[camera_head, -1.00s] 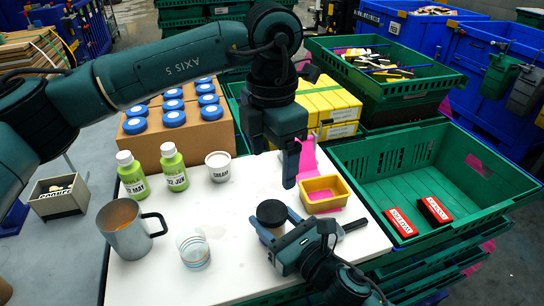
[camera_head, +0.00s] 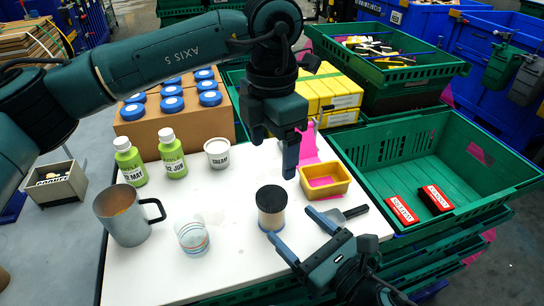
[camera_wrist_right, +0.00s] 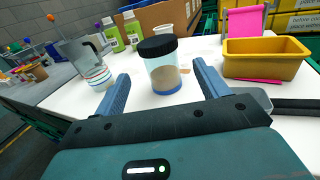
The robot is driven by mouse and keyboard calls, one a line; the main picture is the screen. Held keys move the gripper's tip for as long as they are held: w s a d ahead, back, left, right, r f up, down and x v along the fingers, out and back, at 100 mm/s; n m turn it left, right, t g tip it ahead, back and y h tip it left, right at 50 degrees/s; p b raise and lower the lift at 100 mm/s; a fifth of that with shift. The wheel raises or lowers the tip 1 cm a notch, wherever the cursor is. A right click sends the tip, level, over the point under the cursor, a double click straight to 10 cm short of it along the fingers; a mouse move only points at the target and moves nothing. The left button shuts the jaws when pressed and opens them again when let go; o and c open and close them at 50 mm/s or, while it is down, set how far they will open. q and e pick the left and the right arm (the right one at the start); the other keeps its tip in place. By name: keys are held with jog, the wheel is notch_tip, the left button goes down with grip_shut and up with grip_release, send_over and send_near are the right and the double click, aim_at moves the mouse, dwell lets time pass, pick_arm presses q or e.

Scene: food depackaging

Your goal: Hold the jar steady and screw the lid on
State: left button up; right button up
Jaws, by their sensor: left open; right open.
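The jar (camera_head: 271,216) stands upright on the white table, with a tan filling, and it also shows in the right wrist view (camera_wrist_right: 165,77). The dark lid (camera_head: 271,195) sits on top of it; I cannot tell how tightly. My right gripper (camera_head: 306,246) is open, in front of the jar and to its right, apart from it. In the right wrist view the jar stands beyond and between its two spread blue fingers. My left gripper (camera_head: 290,150) is open and empty, pointing down above and behind the jar, clear of the lid.
A yellow tray (camera_head: 325,183) and a dark scoop (camera_head: 347,214) lie right of the jar. A glass (camera_head: 192,240), a metal mug (camera_head: 125,215), two green bottles (camera_head: 172,155) and a white tub (camera_head: 218,152) stand left. A green crate (camera_head: 420,170) holds two red boxes.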

jog(key=shift+b+v, duration=0.7)
jog(key=shift+v, duration=2.05)
